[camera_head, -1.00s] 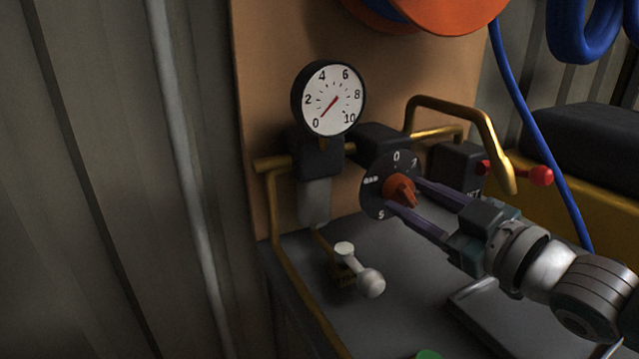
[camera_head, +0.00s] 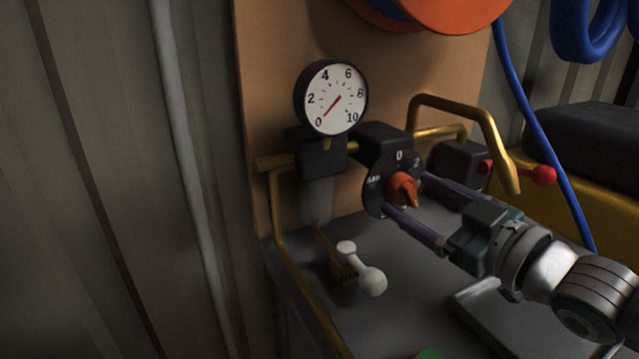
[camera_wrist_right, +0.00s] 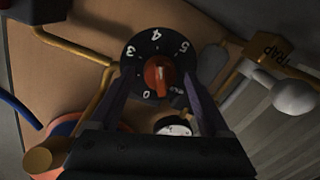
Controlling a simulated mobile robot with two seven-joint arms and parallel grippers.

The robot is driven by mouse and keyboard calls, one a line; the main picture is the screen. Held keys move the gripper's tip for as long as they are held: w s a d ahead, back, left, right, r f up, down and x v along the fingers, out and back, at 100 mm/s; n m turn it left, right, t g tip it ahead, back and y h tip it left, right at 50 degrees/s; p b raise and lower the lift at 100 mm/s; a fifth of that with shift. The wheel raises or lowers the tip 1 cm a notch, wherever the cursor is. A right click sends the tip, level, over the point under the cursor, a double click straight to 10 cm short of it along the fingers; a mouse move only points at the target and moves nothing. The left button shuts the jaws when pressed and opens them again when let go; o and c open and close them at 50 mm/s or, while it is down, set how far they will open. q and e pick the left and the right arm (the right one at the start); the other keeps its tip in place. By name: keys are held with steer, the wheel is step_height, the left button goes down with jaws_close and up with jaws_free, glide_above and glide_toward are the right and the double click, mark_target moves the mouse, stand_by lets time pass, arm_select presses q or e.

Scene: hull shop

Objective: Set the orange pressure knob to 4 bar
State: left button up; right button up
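The orange pressure knob (camera_head: 403,188) sits at the centre of a black numbered dial (camera_head: 374,199). In the right wrist view the knob (camera_wrist_right: 158,74) shows with the numbers 3, 4, 5 and 0 readable around it. I cannot tell exactly which mark it points at. My right gripper (camera_head: 405,195) is open, its two fingers reaching to either side of the knob, with gaps visible in the wrist view (camera_wrist_right: 156,84). The white pressure gauge (camera_head: 345,112) has its red needle near 0. My left gripper is not in view.
A brass pipe handle (camera_head: 490,130) and a red-tipped lever (camera_head: 543,175) stand right of the dial. A white-knobbed valve (camera_head: 372,281) is below. Orange reel (camera_head: 440,15) and blue hose (camera_head: 525,105) are above and right. The grey bench top (camera_head: 420,310) is partly bare.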

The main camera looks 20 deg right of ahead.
steer(key=shift+s, duration=0.3)
steer(key=s+d+p, duration=0.1)
steer(key=s+p, duration=0.1)
steer(key=s, duration=0.7)
steer(key=shift+d+r, duration=0.15)
steer(key=shift+d, duration=0.05)
steer(key=shift+s, duration=0.1)
